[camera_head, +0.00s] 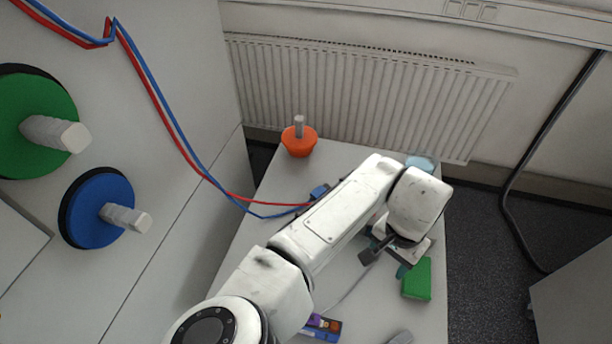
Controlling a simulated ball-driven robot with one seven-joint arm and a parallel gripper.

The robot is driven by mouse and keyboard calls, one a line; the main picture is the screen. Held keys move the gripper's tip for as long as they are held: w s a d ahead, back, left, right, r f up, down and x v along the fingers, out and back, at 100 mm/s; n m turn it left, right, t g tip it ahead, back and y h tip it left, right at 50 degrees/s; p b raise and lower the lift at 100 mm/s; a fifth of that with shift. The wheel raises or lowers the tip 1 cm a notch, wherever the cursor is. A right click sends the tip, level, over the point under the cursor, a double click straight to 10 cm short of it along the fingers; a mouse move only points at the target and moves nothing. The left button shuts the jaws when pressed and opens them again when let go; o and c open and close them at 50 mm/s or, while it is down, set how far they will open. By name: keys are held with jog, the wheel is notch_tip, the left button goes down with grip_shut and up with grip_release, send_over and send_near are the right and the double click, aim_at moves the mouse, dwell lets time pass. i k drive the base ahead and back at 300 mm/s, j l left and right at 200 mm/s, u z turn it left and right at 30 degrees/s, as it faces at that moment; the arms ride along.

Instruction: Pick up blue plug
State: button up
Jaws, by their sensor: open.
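A blue round piece (98,208) with a light grey peg sits on the upright panel at the left. A pale blue object (421,162) stands on the table behind my arm, mostly hidden by the wrist. A small dark blue piece (319,191) lies at the end of the cables, partly behind my arm. I cannot tell for sure which of these is the blue plug. My gripper (386,262) is open over the right side of the table, pointing down. It is right of the dark blue piece and nearer than the pale blue object. Nothing shows between its fingers.
A green block (417,279) lies beside my gripper. An orange plug-like piece (299,141) stands at the table's back left. A green round piece (35,122) is on the panel. Red and blue cables (165,115) hang to the table (270,215). A radiator (370,95) stands behind.

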aim_at(319, 193)
jog(key=i+j, duration=0.7)
jog(key=i, duration=0.15)
